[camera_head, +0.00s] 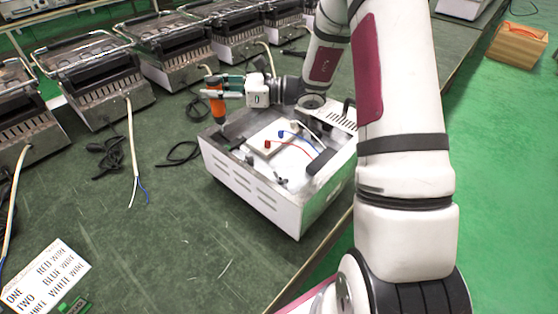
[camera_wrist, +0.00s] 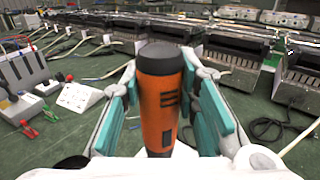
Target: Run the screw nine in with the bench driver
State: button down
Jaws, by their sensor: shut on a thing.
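An orange and black bench driver (camera_head: 217,103) is upright in my gripper (camera_head: 213,90), with its lower end at the far left corner of the open white heating unit (camera_head: 268,193). In the wrist view the driver's body (camera_wrist: 158,100) stands between the two teal finger pads, which press it from both sides. The screw nine cannot be made out; the driver's tip is too small to tell whether it touches anything. Inside the unit is a white block (camera_head: 262,150) with red and blue wire ends.
Several finished-looking heaters (camera_head: 95,77) with handles stand in a row along the back of the green bench. Loose cables (camera_head: 134,150) lie on the bench. A label card (camera_head: 45,275) lies at front left. A wooden box (camera_head: 517,45) sits on the floor at right.

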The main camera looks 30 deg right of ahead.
jog(key=shift+r, duration=0.1)
jog(key=d, duration=0.1)
jog(key=w+d+r+p, duration=0.1)
jog(key=d, duration=0.1)
jog(key=d+p, duration=0.1)
jog(key=d, duration=0.1)
jog(key=shift+w+d+r, duration=0.15)
jog(key=shift+w+r, duration=0.15)
jog(key=shift+w, duration=0.1)
jog(key=shift+f+b, duration=1.15)
jog(key=shift+f, duration=1.45)
jog(key=shift+f, duration=0.8)
dwell(0.8)
jog(key=shift+r+p, duration=1.35)
jog(key=shift+r, duration=1.25)
